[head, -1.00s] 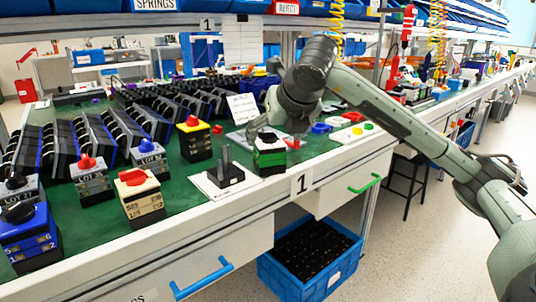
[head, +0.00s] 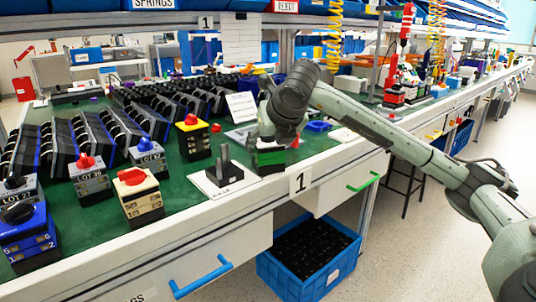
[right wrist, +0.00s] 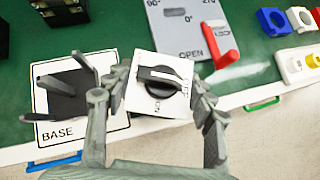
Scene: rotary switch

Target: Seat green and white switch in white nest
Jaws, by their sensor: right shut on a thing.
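The green and white switch (head: 268,157) stands near the table's front edge, its upper part hidden by my right gripper (head: 271,140). In the right wrist view its white top with a black knob (right wrist: 158,84) lies between the two fingers of my right gripper (right wrist: 160,98), which is shut on its sides. Left of it is a white plate (right wrist: 45,101) lettered BASE, which carries a black block with upright prongs; it also shows in the head view (head: 208,187). I cannot tell whether the switch's underside touches the table. My left gripper is not in view.
Several other switches, such as a yellow-topped one (head: 194,138) and a cream one with a red knob (head: 137,196), stand to the left. A grey plate with a red handle (right wrist: 220,42) lies behind the held switch. A blue crate (head: 310,255) is below the table.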

